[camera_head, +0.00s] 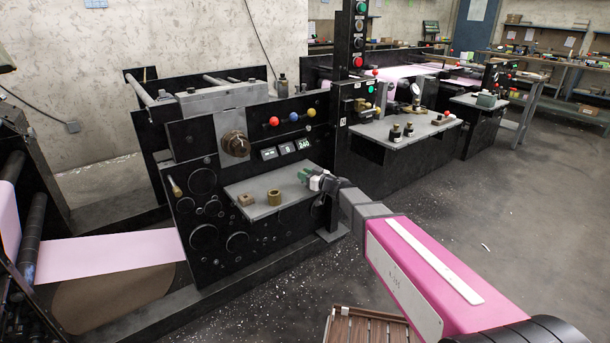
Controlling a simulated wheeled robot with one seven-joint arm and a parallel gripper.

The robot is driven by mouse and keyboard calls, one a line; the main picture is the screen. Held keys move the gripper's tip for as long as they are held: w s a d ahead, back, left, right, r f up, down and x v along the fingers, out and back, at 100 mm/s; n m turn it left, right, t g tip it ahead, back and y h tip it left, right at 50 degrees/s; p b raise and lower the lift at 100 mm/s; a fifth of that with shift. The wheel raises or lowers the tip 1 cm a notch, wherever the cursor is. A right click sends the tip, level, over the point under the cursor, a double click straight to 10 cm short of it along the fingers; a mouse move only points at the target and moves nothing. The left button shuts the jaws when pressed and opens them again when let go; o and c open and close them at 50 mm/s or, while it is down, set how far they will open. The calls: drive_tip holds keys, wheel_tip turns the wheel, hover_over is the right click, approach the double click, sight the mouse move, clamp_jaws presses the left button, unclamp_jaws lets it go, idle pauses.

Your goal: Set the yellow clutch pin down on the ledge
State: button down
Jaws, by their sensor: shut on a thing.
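My gripper (314,180) is above the right end of the grey ledge (257,189) on the black machine's front. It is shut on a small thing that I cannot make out. Green shows at its tips, and I cannot tell if this belongs to the fingers or to the held thing. I see no yellow at the fingertips.
A brass ring (274,197) and a small brown block (246,200) are on the ledge, with bare surface between them and my gripper. A slatted brown crate (365,328) is at the bottom.

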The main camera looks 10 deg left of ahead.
drive_tip(key=shift+f, duration=0.35)
drive_tip(key=c, duration=0.8)
unclamp_jaws()
